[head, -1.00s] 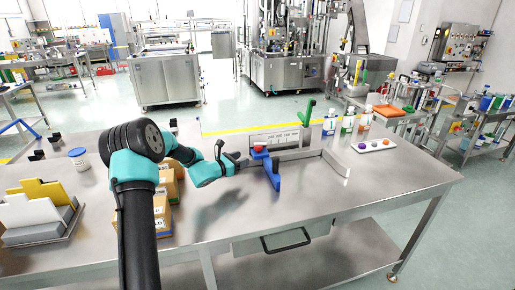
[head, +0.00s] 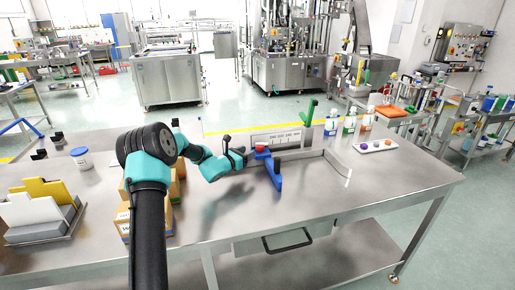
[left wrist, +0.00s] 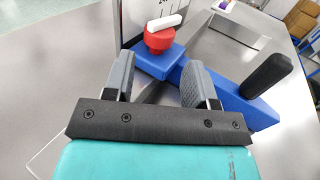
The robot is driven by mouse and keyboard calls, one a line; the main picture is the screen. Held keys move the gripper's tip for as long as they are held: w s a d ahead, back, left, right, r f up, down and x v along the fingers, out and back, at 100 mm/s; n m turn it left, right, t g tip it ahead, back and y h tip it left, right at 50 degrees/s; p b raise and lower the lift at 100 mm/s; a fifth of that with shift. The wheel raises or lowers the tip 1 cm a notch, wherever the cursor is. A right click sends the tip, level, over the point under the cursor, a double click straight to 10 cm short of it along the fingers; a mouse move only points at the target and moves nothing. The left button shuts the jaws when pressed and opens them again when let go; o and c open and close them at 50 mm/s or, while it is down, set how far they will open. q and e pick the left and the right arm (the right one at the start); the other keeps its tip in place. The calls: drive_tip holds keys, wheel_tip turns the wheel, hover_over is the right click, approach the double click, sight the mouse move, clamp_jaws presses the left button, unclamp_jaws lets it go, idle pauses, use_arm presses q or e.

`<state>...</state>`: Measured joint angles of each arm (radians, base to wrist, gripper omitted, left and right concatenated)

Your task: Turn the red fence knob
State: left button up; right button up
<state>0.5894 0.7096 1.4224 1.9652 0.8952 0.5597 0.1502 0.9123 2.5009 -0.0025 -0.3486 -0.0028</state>
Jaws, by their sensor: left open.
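The red fence knob (left wrist: 159,38) has a white bar handle on top and sits on the blue fence block (left wrist: 158,64) in the left wrist view. It also shows in the head view (head: 261,148), small, at the head of the blue fence arm (head: 272,170). My left gripper (left wrist: 158,75) is open, its two grey fingers apart. The knob lies just beyond and between the fingertips, and I see no contact. In the head view the left gripper (head: 240,157) is just left of the knob. My right gripper is not in view.
A black handle (left wrist: 268,75) stands up from the blue arm, right of the fingers. A metal scale plate (head: 275,138) stands behind the knob. A green lever (head: 307,115), bottles (head: 349,124) and a white tray (head: 375,145) are to the right. Cardboard boxes (head: 165,215) are left.

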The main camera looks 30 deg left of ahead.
sight(258, 147)
use_arm(q)
drive_tip(key=x, duration=0.7)
drive_tip(key=c, duration=0.6)
drive_tip(key=shift+d+n+y, duration=0.15)
drive_tip(key=shift+n+y, duration=0.55)
drive_tip(key=shift+y, duration=0.4)
drive_tip(key=shift+d+n+y, duration=0.15)
drive_tip(key=shift+n+y, duration=0.35)
drive_tip(key=shift+y, duration=0.2)
drive_tip(key=shift+n+y, duration=0.3)
drive_tip(key=shift+y, duration=0.2)
